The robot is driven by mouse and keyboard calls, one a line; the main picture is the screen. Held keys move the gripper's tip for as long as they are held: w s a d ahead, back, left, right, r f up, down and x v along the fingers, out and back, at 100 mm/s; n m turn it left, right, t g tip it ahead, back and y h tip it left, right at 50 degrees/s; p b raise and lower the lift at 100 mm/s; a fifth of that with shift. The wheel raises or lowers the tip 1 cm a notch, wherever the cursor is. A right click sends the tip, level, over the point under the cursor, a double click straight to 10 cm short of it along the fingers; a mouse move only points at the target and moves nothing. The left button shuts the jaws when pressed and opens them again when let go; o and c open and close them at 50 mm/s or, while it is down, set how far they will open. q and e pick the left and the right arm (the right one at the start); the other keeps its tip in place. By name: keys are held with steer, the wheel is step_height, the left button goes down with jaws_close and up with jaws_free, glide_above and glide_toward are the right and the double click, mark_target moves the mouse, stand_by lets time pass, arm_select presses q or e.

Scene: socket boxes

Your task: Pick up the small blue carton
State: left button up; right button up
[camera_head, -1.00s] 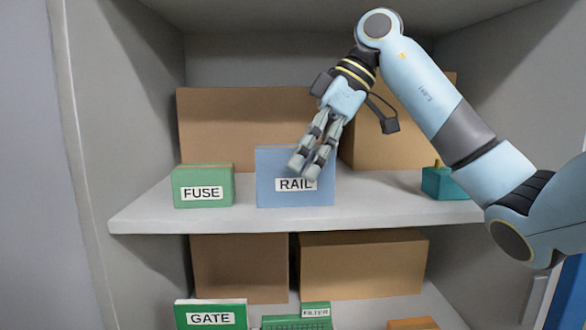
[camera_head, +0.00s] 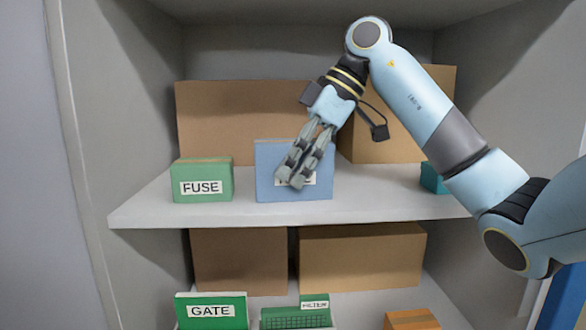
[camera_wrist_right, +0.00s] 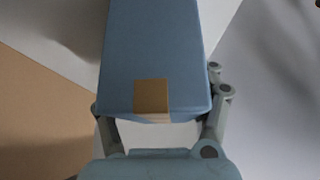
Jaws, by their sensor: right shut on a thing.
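The small blue carton (camera_head: 268,165) stands upright on the upper shelf, its white label mostly hidden behind my right gripper's fingers. My right gripper (camera_head: 291,180) comes down from above at the carton's front. In the right wrist view the blue carton (camera_wrist_right: 155,55) fills the middle, with a brown tape patch at its near end. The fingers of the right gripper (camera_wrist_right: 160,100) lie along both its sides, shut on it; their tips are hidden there. I see no gap between carton and shelf. My left gripper is not in view.
A green FUSE box (camera_head: 203,182) stands to the left on the upper shelf (camera_head: 140,205). Large brown boxes (camera_head: 225,115) stand behind. A teal item (camera_head: 433,178) is at the right, partly behind my arm. The lower shelf holds a GATE box (camera_head: 211,312) and a FILTER box (camera_head: 315,301).

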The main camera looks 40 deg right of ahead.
steer(key=shift+c, duration=1.1)
